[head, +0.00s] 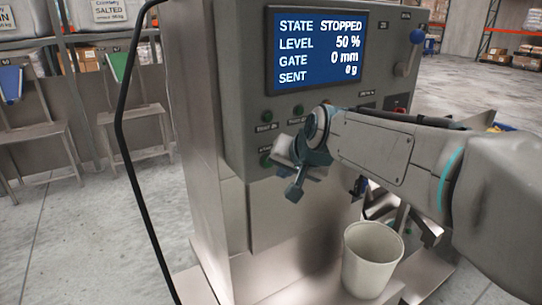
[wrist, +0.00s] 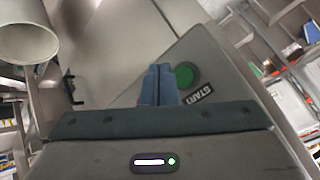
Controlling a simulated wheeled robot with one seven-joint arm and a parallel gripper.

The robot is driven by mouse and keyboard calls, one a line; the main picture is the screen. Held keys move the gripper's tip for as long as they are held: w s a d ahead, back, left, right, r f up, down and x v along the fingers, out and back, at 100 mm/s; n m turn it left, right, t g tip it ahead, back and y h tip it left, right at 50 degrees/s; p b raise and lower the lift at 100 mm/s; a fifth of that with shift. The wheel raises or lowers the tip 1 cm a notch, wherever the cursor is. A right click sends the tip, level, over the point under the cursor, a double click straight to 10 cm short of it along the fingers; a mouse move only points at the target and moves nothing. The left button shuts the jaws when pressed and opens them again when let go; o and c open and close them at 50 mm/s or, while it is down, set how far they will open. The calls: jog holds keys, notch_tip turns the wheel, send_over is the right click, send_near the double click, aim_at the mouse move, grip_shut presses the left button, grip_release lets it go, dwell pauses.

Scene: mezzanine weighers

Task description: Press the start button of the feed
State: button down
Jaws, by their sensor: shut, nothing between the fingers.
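The feed's grey control panel (head: 235,75) has a screen (head: 318,50) reading STATE STOPPED, LEVEL 50 %, GATE 0 mm, SENT 0 g. The round green start button (wrist: 184,75) shows in the wrist view beside its START label (wrist: 201,93). In the head view a green button (head: 265,159) low on the panel sits just left of my gripper (head: 281,158), partly hidden. My gripper is shut and empty. Its blue fingertips (wrist: 158,72) are just left of the start button in the wrist view. I cannot tell whether they touch the panel.
A pale bucket (head: 372,262) stands below my arm and also shows in the wrist view (wrist: 27,32). A black cable (head: 122,130) hangs left of the machine.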

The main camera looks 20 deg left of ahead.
aim_at(271, 167)
jog(key=shift+w+a+p, duration=0.3)
jog(key=shift+w+a, duration=0.45)
jog(key=shift+a, duration=0.15)
jog(key=shift+w, duration=0.1)
dwell(1.4)
jog(key=shift+w+a, duration=0.2)
jog(key=shift+a, duration=0.1)
jog(key=shift+w+a, duration=0.25)
jog(key=shift+a, duration=0.05)
dwell(0.8)
jog(key=shift+s+d, duration=0.55)
jog(key=shift+d, duration=0.1)
jog(key=shift+b, duration=0.3)
jog(key=shift+s+d+b, duration=1.35)
jog(key=shift+s+d, duration=0.3)
jog(key=shift+d, duration=0.25)
